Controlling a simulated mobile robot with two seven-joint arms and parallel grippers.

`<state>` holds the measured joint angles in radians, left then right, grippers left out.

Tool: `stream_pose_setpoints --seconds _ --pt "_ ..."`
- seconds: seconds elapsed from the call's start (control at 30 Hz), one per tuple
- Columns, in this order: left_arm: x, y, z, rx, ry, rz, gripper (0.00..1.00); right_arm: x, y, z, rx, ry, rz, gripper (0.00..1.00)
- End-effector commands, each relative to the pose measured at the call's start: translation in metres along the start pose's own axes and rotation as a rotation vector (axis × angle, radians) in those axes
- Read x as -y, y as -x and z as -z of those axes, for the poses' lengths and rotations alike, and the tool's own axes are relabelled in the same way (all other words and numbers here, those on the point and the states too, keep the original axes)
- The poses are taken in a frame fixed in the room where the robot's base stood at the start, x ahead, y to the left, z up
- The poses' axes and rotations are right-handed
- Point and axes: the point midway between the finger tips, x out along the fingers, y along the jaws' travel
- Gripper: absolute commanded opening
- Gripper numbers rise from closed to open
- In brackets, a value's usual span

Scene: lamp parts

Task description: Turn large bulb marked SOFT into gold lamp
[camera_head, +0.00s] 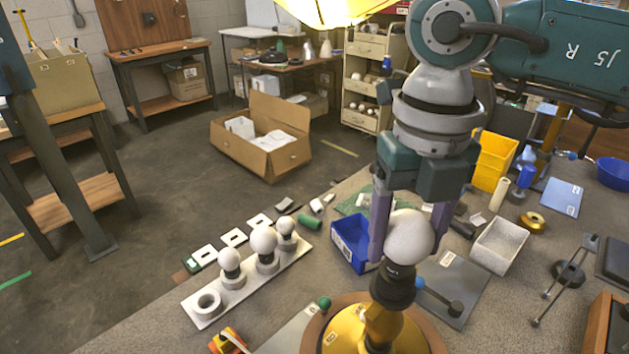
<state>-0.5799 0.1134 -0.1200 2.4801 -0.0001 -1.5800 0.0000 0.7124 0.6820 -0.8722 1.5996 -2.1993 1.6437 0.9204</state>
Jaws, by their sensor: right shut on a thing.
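A large white bulb (408,236) is between the two purple fingers of my right gripper (406,252), which is shut on it. The bulb stands upright over the black socket (393,286) of the gold lamp (362,334). Its lower end meets the socket top; I cannot tell how deep it sits. No SOFT marking is readable on it. The gold lamp stands at the bottom middle, on a round brown-rimmed base. My left gripper is not in view.
A white rack (246,285) left of the lamp holds several white bulbs and one empty ring (207,303). A blue bin (350,243) stands behind the lamp. A white tray (499,246) and a grey plate (455,287) lie to the right. A yellow shade hangs at the top.

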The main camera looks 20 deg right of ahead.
Motion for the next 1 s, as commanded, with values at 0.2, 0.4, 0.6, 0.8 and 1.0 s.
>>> stream_pose_setpoints --seconds 0.2,0.4,0.6,0.8,1.0 --pt "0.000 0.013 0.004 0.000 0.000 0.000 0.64 0.002 0.001 0.002 -0.006 -0.282 0.006 0.28" --pt "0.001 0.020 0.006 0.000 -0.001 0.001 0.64 0.002 0.000 0.002 -0.006 -0.495 0.006 0.28" --pt "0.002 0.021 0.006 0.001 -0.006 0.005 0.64 0.002 -0.002 0.001 -0.004 -0.553 0.006 0.28" --pt "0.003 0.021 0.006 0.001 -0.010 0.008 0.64 0.002 -0.002 0.001 -0.004 -0.553 0.005 0.28" --pt "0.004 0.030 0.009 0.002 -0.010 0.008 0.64 0.002 0.000 0.002 -0.007 -0.691 0.007 0.28"
